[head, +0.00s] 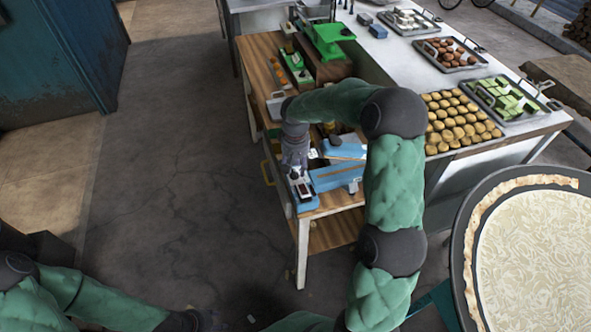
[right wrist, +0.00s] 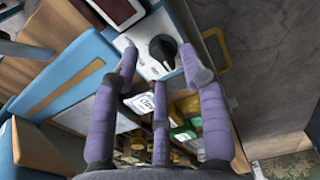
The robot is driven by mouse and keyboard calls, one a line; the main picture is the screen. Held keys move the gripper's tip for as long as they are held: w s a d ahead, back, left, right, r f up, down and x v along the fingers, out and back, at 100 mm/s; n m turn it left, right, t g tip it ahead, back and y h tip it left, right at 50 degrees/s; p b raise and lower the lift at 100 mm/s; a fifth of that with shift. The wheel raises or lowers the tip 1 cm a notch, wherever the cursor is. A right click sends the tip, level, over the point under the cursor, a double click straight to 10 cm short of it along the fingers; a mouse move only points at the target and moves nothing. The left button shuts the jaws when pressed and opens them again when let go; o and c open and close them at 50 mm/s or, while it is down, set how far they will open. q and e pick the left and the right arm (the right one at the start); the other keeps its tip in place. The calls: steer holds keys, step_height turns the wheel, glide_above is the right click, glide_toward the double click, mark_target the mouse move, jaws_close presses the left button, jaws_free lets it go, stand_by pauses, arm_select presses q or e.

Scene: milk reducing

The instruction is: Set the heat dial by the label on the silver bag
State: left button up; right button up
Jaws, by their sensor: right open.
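A black round heat dial (right wrist: 163,48) sits on a pale panel of a blue appliance (right wrist: 68,70) in the right wrist view. My right gripper (right wrist: 160,66) is open, with its purple fingertips around and just short of the dial; contact cannot be told. In the head view my right gripper (head: 297,163) is over the blue appliance (head: 330,178) on the wooden table. A white label with dark lettering (right wrist: 141,104) shows below the dial, but I cannot tell whether it is on the silver bag. My left gripper (head: 187,321) is at the bottom edge, mostly hidden.
Packed goods (right wrist: 185,120) lie below the dial panel. A yellow handle (right wrist: 217,48) is close right of my fingers. Trays of food (head: 460,120) stand on the counter at right. A large pan (head: 463,250) is at lower right. The floor (head: 180,170) at left is clear.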

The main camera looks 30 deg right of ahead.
steer(key=shift+f, duration=0.75)
jaws_close()
